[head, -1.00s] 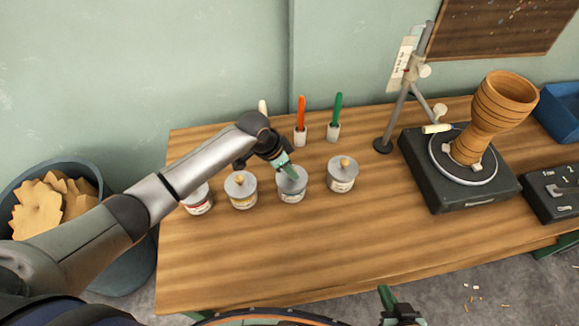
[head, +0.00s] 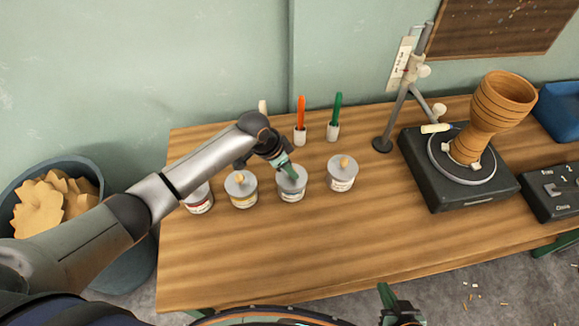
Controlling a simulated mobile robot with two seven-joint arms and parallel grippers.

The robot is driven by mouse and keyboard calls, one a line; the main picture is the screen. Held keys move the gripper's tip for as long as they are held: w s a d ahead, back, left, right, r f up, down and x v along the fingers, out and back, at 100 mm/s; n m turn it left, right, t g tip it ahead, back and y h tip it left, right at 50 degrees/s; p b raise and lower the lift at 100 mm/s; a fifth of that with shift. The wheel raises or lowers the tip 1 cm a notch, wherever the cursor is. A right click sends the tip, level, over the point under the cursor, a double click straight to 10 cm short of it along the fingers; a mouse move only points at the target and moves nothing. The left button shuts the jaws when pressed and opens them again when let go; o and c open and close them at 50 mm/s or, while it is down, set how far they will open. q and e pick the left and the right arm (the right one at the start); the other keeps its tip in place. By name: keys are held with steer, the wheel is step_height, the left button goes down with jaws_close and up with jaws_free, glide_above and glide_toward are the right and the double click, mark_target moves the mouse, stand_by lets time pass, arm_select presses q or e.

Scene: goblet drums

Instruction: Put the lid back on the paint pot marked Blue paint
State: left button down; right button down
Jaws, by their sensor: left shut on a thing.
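Several small paint pots stand in a row on the wooden table. My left gripper (head: 289,172) is over the third pot from the left (head: 291,194). It is shut on the grey lid (head: 291,184), at its top, and the lid sits on or right at the pot's rim; I cannot tell whether it is fully seated. That pot's label is too small to read. The pot with a yellow label (head: 243,201) and the pot to the right (head: 341,184) have grey lids with light knobs. The leftmost pot (head: 200,206), with a red label, is partly behind my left arm. My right gripper (head: 390,300) is low at the bottom edge, its jaws unclear.
Orange (head: 301,113) and green (head: 336,110) handled tools stand in white holders behind the pots. A clamp stand (head: 382,145) and a goblet drum (head: 492,115) on a dark turntable (head: 448,198) are to the right. The table front (head: 320,240) is clear.

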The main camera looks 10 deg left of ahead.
arm_select(q)
steer(key=shift+c, duration=0.4)
jaws_free()
stand_by(0.4)
step_height(320, 180, up, 5)
steer(key=p, duration=0.5)
steer(key=shift+r+p, duration=1)
steer(key=shift+r, duration=0.05)
steer(key=shift+c, duration=0.3)
jaws_close()
